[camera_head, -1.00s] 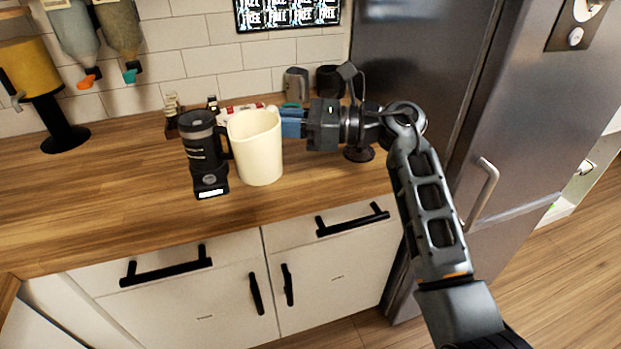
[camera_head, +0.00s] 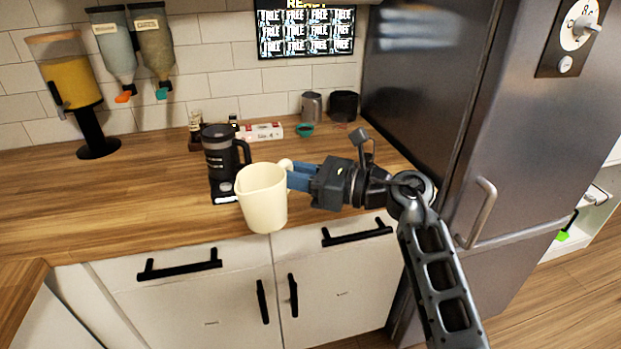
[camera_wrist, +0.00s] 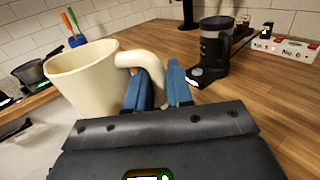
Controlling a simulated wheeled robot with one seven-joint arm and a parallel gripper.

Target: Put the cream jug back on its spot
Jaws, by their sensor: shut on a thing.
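The cream jug (camera_head: 263,199) is a pale, upright vessel in the head view, near the counter's front edge. My gripper (camera_head: 292,177) is to its right, with blue fingers shut on the jug's handle. In the wrist view the jug (camera_wrist: 84,80) is at the left, and the blue fingers (camera_wrist: 158,88) close around its handle. The jug looks empty from what shows of its inside. In the head view its lower part overlaps the counter edge and drawer front, so it appears held in front of or above the edge. Its marked spot cannot be made out.
The wooden counter (camera_head: 130,195) is clear at left. The fridge (camera_head: 425,90) bounds the right.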

